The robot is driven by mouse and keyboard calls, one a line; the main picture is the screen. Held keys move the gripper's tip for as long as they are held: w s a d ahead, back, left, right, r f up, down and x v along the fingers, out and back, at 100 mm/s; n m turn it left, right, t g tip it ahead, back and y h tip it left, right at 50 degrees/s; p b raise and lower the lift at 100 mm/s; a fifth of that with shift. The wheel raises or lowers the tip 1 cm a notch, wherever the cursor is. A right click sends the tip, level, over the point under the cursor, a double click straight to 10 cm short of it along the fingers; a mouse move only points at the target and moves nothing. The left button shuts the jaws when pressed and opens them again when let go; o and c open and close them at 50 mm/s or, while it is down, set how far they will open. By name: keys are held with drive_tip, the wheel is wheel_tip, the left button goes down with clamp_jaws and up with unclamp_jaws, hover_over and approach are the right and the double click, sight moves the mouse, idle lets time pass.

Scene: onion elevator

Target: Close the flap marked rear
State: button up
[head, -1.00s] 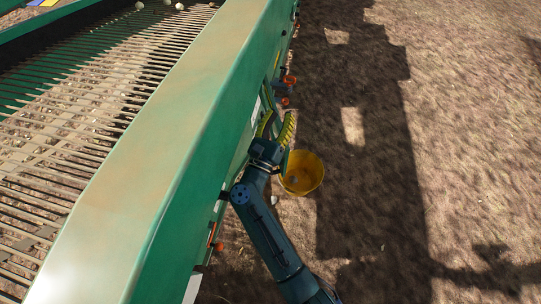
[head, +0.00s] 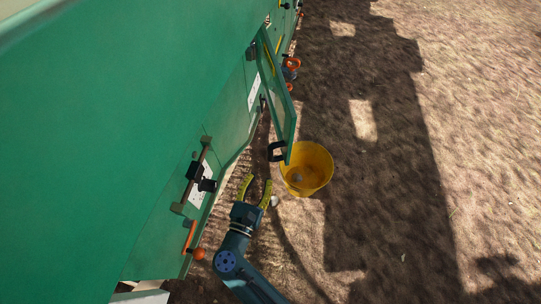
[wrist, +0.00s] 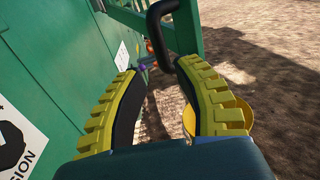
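A green flap (head: 284,100) stands open, swung out from the side of the green machine. It has a black handle (head: 277,152) at its near end. I cannot read a rear marking on it. In the wrist view the flap (wrist: 184,28) and its black handle (wrist: 153,38) are ahead of my gripper, at the top. My gripper (head: 256,182) has two yellow ribbed fingers, spread open and empty. It is just below the handle in the head view and apart from it. In the wrist view the handle's lower part shows between and beyond the fingertips (wrist: 154,72).
The green machine wall (head: 110,130) fills the left. A black latch (head: 200,180) and an orange knob (head: 198,254) stick out from it. A yellow bucket (head: 318,165) with something pale inside stands right of the flap. Open soil lies farther right.

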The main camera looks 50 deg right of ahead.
sight(269, 157)
drive_tip(key=b+x, duration=0.3)
drive_tip(key=x, duration=0.6)
drive_tip(key=shift+w+d, duration=0.2)
drive_tip(key=shift+d, duration=0.1)
clamp_jaws()
